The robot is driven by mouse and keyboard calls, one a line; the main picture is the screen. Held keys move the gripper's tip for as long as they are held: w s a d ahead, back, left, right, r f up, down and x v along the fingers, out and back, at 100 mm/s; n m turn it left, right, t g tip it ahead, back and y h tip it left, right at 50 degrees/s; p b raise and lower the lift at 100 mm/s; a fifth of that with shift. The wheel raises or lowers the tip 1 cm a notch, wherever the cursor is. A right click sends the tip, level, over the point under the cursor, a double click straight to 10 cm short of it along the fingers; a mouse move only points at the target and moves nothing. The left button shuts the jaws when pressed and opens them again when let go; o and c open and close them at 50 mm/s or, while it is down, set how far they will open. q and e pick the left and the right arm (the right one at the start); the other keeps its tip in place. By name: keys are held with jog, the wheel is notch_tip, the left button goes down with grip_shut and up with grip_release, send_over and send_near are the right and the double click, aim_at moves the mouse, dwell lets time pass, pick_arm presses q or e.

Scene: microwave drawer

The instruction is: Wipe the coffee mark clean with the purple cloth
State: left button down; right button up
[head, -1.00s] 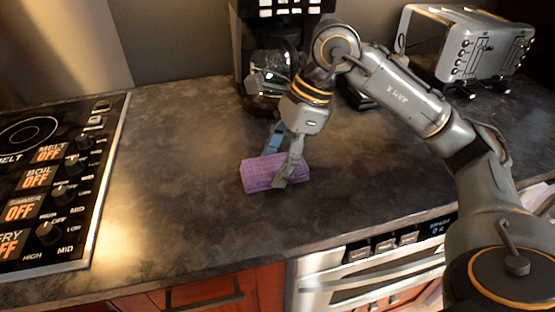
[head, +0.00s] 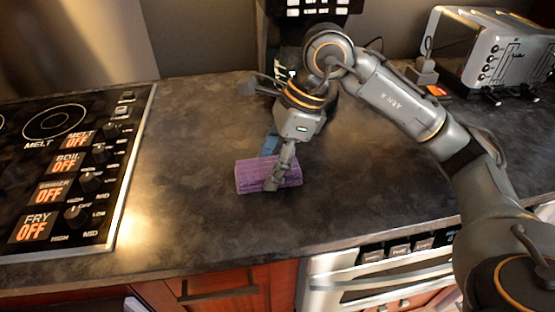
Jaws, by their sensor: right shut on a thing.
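The purple cloth (head: 252,178) is a folded block on the dark countertop (head: 190,215), left of the middle in the head view. My right gripper (head: 271,168) points down from above and is shut on the purple cloth, one finger in front and a bluish one behind. The cloth appears to rest on the counter or just above it. I cannot make out a distinct coffee mark; the counter is mottled, and the cloth and arm hide part of it. My left gripper is not in view.
A stove panel (head: 75,180) with knobs fills the left. A coffee machine (head: 310,8) stands behind my right arm, and a silver toaster (head: 490,50) is at the back right. Below the front edge are a drawer (head: 225,285) and an oven front (head: 380,270). Counter left of the cloth is clear.

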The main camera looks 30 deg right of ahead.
aim_at(240, 170)
jog(key=shift+w+a, duration=0.25)
jog(key=shift+a, duration=0.3)
jog(key=shift+w+a, duration=0.1)
jog(key=shift+a, duration=0.35)
jog(key=shift+w+a, duration=0.2)
jog(key=shift+a, duration=0.6)
jog(key=shift+w+a, duration=0.2)
jog(key=shift+a, duration=0.55)
jog(key=shift+r+p, duration=2.7)
jog(key=shift+r, duration=1.3)
